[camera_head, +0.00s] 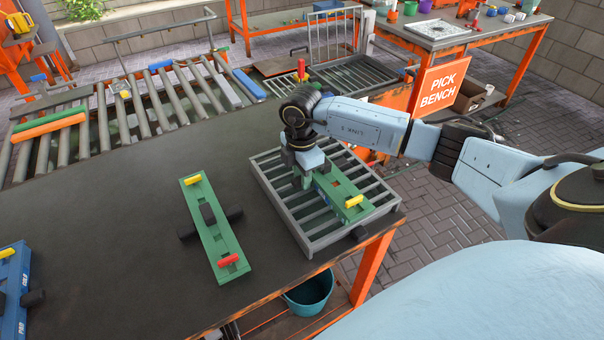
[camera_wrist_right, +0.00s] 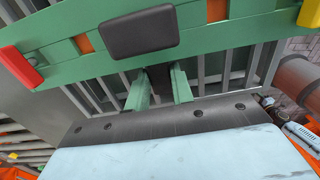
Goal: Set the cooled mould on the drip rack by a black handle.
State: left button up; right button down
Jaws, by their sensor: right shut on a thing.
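The green mould (camera_head: 335,191) is at the drip rack (camera_head: 290,218), over its slats; I cannot tell whether it rests fully on them. Its yellow peg (camera_head: 353,201) shows at the near end. My right gripper (camera_head: 304,178) is shut on a black side handle of this mould. In the right wrist view, the gripper's green fingers (camera_wrist_right: 160,88) close around the dark handle, and the mould's black centre block (camera_wrist_right: 140,32), red peg (camera_wrist_right: 20,66) and yellow peg (camera_wrist_right: 311,12) show beyond. In the head view my arm hides the mould's far end. My left gripper is not in view.
A second green mould (camera_head: 203,221) with black handles lies mid-table. A blue mould (camera_head: 12,293) is at the left edge. The dark table (camera_head: 120,230) is clear between them. A roller conveyor (camera_head: 150,105) stands behind. A teal bucket (camera_head: 308,292) sits below the table's near edge.

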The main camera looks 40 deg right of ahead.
jog(key=c, duration=0.7)
grip_release()
jog(key=shift+f, duration=0.1)
notch_tip(320, 180, up, 7)
jog(key=p, duration=0.6)
dwell(0.4)
